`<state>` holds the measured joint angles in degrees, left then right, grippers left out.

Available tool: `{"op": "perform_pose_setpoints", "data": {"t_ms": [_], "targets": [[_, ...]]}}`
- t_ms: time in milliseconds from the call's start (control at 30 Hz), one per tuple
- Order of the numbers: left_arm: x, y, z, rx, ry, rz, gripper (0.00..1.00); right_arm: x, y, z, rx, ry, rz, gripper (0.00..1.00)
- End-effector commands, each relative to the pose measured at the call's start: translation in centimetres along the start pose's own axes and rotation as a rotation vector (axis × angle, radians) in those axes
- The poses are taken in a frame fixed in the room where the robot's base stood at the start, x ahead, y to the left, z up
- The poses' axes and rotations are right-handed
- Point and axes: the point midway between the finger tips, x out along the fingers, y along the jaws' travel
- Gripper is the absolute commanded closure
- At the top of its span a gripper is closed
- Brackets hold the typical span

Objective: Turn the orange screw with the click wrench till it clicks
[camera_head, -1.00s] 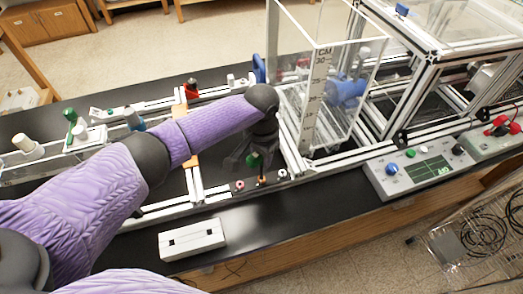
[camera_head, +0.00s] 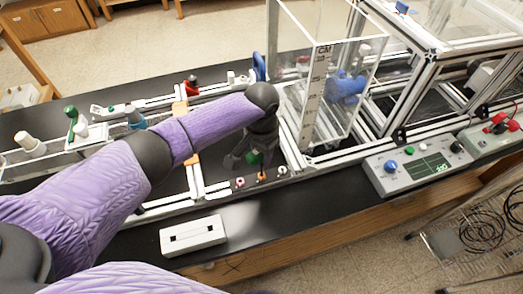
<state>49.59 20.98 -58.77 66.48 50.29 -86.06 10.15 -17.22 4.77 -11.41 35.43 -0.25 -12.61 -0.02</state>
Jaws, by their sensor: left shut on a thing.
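My left gripper (camera_head: 251,158) points down over the front rail of the extrusion frame. It is shut on the click wrench (camera_head: 254,157), of which only a green part shows between the dark fingers. The orange screw (camera_head: 262,176) is at the front rail just below the wrench. The wrench's lower end seems to be at or just above the screw; I cannot tell whether they touch. My right gripper is out of view.
A red-centred fitting (camera_head: 240,182) and a pale one (camera_head: 283,170) flank the screw. A white slotted block (camera_head: 193,235) lies on the black bench in front. A control box (camera_head: 425,165) with a green display stands right. A clear tank (camera_head: 325,95) rises behind.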

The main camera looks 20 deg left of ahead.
Motion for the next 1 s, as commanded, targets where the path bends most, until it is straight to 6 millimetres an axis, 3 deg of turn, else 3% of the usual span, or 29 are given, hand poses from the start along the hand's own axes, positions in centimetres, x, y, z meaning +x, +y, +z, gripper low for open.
{"op": "perform_pose_setpoints", "data": {"t_ms": [1000], "targets": [[1.1, 0.0, 0.0, -0.001, 0.000, 0.000, 1.00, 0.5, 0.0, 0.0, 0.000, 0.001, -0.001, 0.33]]}}
